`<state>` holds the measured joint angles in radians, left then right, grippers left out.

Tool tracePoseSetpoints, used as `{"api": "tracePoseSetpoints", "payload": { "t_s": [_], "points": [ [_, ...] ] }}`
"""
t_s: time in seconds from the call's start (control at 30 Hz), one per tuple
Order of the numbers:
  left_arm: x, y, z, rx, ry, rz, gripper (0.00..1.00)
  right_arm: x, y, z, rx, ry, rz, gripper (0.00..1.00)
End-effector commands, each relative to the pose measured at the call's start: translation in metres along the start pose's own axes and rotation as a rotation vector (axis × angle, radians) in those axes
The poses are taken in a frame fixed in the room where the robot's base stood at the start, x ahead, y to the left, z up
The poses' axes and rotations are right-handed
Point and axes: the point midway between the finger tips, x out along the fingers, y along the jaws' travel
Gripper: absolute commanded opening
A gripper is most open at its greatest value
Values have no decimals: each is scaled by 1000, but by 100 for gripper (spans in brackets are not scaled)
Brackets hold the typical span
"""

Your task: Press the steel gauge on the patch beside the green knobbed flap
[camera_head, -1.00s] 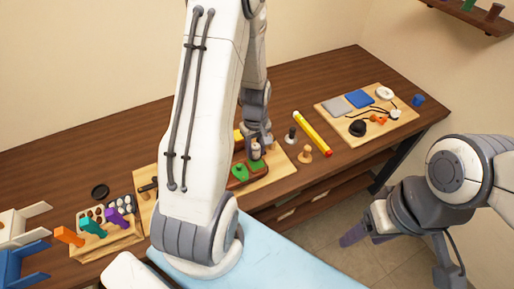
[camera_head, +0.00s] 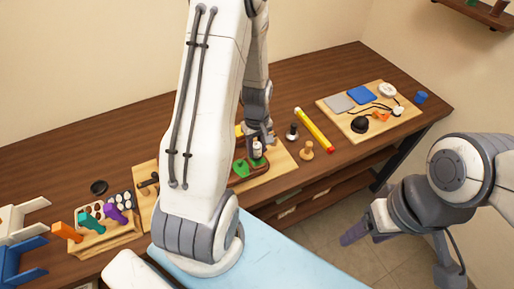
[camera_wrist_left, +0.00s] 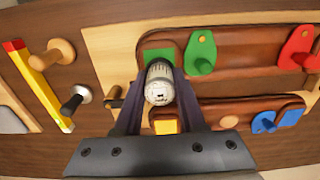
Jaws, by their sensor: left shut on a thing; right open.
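The steel gauge (camera_wrist_left: 159,84) is a short silver cylinder with a pale marked face, seen nearly end-on. My left gripper (camera_wrist_left: 160,90) is shut on it, one dark finger on each side. The gauge also shows in the head view (camera_head: 257,149), upright over the leather piece. A green patch (camera_wrist_left: 152,54) shows behind the gauge and is partly hidden by it. I cannot tell whether the gauge touches the patch. The green knobbed flap (camera_wrist_left: 201,52) lies just right of the patch in the wrist view. My right gripper (camera_head: 367,238) is open and empty, off the table's front edge.
A red knobbed flap (camera_wrist_left: 298,48), blue flaps (camera_wrist_left: 276,120) and a yellow patch (camera_wrist_left: 166,126) are close by. A wooden knob (camera_head: 306,150), a black-topped piece (camera_head: 291,132) and a yellow bar (camera_head: 314,129) stand to the right. A coloured-handled tool rack (camera_head: 108,238) is at left.

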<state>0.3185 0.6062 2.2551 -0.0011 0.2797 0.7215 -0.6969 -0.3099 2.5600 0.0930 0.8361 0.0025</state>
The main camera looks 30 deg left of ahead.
Motion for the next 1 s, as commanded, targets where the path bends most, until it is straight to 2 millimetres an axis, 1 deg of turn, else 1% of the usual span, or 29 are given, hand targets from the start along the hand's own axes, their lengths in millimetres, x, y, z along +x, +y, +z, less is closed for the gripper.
{"api": "tracePoseSetpoints", "payload": {
  "t_s": [1.0],
  "points": [
    [13,0,0,0,0,0,0,10,1,0,0,0,0,63]
  ]
}}
